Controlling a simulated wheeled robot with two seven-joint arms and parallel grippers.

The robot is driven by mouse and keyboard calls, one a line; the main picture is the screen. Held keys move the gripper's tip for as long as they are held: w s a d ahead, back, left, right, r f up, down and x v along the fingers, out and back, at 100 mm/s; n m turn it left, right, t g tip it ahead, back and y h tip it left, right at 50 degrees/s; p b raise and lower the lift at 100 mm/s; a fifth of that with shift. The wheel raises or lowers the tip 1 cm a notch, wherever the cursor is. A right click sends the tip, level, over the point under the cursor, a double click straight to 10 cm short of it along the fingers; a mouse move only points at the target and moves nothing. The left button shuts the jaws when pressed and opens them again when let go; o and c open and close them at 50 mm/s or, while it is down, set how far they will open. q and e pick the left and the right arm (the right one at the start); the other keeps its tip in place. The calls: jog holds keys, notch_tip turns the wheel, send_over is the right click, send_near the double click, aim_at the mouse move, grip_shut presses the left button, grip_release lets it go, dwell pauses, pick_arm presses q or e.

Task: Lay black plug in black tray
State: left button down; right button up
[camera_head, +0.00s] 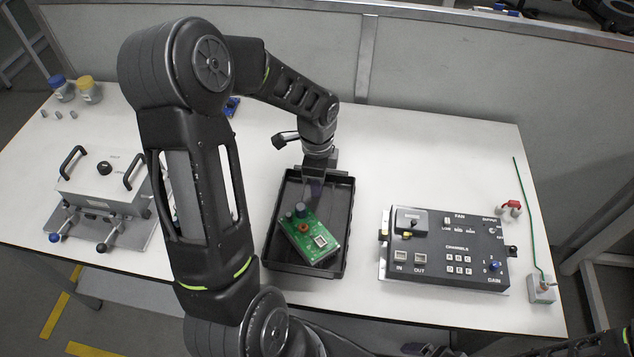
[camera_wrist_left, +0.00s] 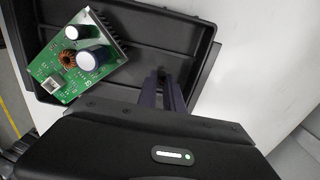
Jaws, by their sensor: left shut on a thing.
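The black tray (camera_head: 347,225) lies on the white table, in the middle of the head view. It also fills the upper left of the left wrist view (camera_wrist_left: 205,30). My left gripper (camera_head: 315,192) reaches down into the far part of the tray. In the left wrist view its fingers (camera_wrist_left: 163,80) are close together and shut on a small dark thing at their tips, which I take to be the black plug. The plug is mostly hidden by the fingers and hard to tell from the dark tray.
A green circuit board (camera_head: 312,238) lies in the near part of the tray. A black control panel (camera_head: 450,245) stands to the right, with a green rod on a white block (camera_head: 541,290) beyond it. A white box fixture (camera_head: 103,185) stands left.

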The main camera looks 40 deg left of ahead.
pick_arm(q)
jog(key=shift+f+b, duration=0.45)
jog(key=shift+f, duration=0.1)
jog(key=c, duration=1.5)
grip_release()
jog(key=shift+r, duration=0.1)
jog(key=shift+r, duration=0.1)
jog(key=shift+r+p, duration=0.5)
jog(key=shift+r, duration=0.2)
notch_tip(320, 180, up, 11)
jog(key=shift+r+b, duration=0.2)
jog(key=shift+b, duration=0.1)
